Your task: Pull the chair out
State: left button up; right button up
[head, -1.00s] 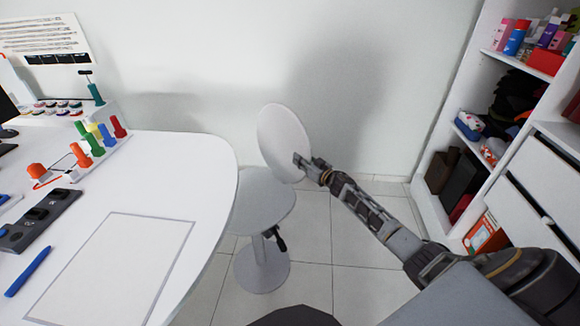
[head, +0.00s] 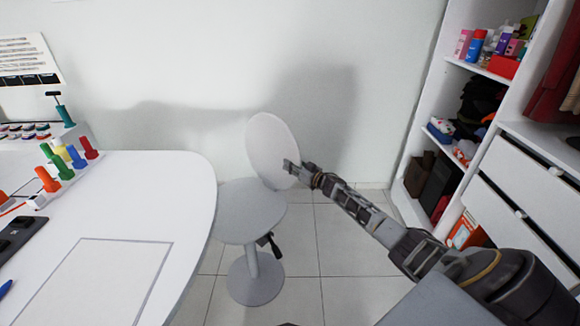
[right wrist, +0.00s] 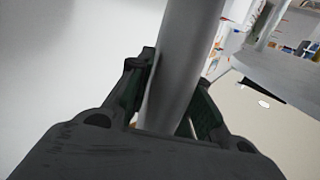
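The chair (head: 250,212) is a pale grey swivel stool with a round seat, an oval backrest (head: 268,145), a central post and a round floor base. It stands right of the white table, its seat's left side close to the table edge. My right gripper (head: 290,168) is at the right edge of the backrest. In the right wrist view the backrest (right wrist: 185,65) runs edge-on between the two fingers of my right gripper (right wrist: 172,105), which appear shut on it. The seat (right wrist: 280,75) shows at the right there. My left gripper is not in view.
The white table (head: 185,205) with coloured pegs (head: 68,162) fills the left. An open wardrobe (head: 425,150) with shelves and drawers stands at the right. The wall is close behind the chair. Tiled floor (head: 345,245) is free between chair and wardrobe.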

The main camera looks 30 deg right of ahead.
jog(key=o, duration=0.3)
jog(key=shift+d, duration=0.25)
jog(key=shift+a, duration=0.15)
jog(key=shift+s, duration=0.15)
jog(key=shift+s+d, duration=0.2)
jog(key=shift+s, duration=0.45)
jog(key=shift+v, duration=5.15)
jog(key=shift+d, duration=0.1)
